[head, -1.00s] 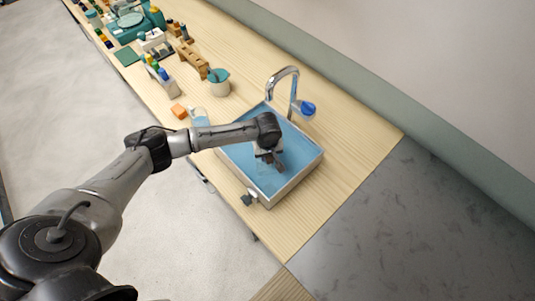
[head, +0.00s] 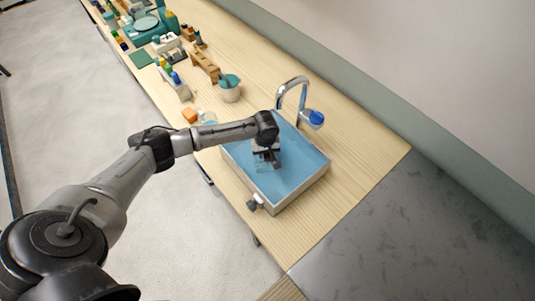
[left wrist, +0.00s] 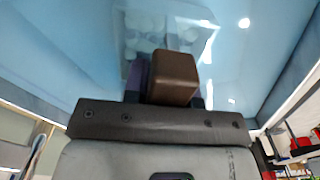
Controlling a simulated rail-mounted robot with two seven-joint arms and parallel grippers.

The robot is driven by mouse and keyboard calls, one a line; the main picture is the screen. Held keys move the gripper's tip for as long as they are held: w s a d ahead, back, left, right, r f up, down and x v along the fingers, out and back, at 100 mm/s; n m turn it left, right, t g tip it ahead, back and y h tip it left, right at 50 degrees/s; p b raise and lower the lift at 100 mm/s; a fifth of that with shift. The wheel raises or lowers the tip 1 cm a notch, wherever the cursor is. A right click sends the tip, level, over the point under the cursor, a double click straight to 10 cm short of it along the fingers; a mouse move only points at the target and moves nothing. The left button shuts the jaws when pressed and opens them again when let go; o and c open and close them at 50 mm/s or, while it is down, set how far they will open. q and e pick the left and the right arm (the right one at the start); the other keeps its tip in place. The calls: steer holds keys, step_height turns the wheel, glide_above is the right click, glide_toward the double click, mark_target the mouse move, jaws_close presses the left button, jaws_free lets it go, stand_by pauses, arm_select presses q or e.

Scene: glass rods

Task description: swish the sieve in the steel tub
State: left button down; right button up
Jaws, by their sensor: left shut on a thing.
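My left gripper (head: 266,163) is over the left part of the tub, pointing down at the water. In the left wrist view it is shut on the brown block-like handle (left wrist: 174,76) of the sieve. The sieve (left wrist: 150,42) looks like a clear, box-like basket in or at the water, with several pale round things in it. Glare and refraction blur its edges, so its depth is unclear. My right gripper is not in view.
The counter right of the tub is clear.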

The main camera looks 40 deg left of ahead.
arm_select(q)
steer(key=shift+d, duration=0.1)
steer(key=shift+s+d+r+p, duration=0.1)
steer(key=shift+d+p, duration=0.9)
steer(key=shift+d, duration=0.1)
steer(key=shift+s+d+p, duration=0.15)
steer(key=shift+d+p, duration=0.6)
steer(key=shift+d, duration=0.55)
steer(key=shift+a, duration=1.25)
steer(key=shift+w+a+p, duration=0.25)
steer(key=shift+a+p, duration=0.05)
steer(key=shift+a, duration=0.95)
steer(key=shift+d+p, duration=0.4)
steer(key=shift+d, duration=0.05)
steer(key=shift+s+d+p, duration=0.15)
steer(key=shift+d+p, duration=0.4)
steer(key=shift+d, duration=0.35)
steer(key=shift+s+d+p, duration=0.1)
steer(key=shift+d+p, duration=0.5)
steer(key=shift+d, duration=0.55)
